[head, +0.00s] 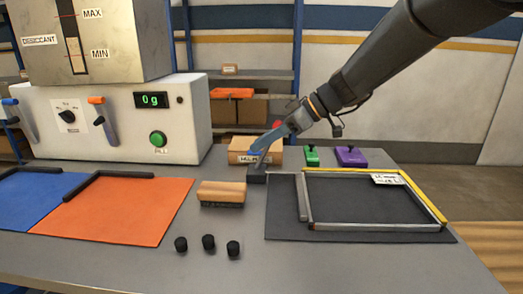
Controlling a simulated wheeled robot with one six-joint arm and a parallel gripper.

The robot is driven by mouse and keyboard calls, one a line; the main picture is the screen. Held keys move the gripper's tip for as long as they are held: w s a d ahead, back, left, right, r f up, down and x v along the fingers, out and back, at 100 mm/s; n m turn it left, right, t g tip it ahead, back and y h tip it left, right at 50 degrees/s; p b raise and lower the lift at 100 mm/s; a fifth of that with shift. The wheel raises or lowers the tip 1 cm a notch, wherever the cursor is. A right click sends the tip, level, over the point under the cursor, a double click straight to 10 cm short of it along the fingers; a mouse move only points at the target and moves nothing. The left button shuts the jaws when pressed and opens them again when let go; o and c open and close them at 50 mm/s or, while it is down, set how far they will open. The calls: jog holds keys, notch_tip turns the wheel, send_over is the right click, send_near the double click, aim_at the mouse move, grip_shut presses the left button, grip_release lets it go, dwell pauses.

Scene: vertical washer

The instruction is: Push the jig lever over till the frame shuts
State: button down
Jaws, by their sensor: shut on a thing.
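The jig frame (375,227) lies on a dark mat (285,225) at the right of the bench. My gripper (264,150) reaches down from the upper right, left of the frame. It is shut on what looks like the jig lever, a slim stalk above a dark block (257,177) by the mat's back left corner. A red knob (277,125) shows behind my gripper; the fingers hide most of the stalk.
A wood-topped block (222,194) and several black knobs (208,243) stand left of the mat. A labelled cardboard box (240,150) is behind my gripper. Green (312,156) and purple (351,157) pieces stand behind the frame. The dispenser (115,115) fills the back left.

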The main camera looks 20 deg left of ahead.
jog(key=shift+w+d+b, duration=0.2)
jog(key=shift+d+b, duration=0.15)
jog(key=shift+b, duration=0.15)
jog(key=c, duration=1.5)
grip_release()
jog(key=shift+d, duration=0.1)
jog(key=shift+c, duration=0.2)
jog(key=v, duration=0.7)
jog(key=shift+d+r, duration=0.2)
jog(key=shift+r, duration=0.05)
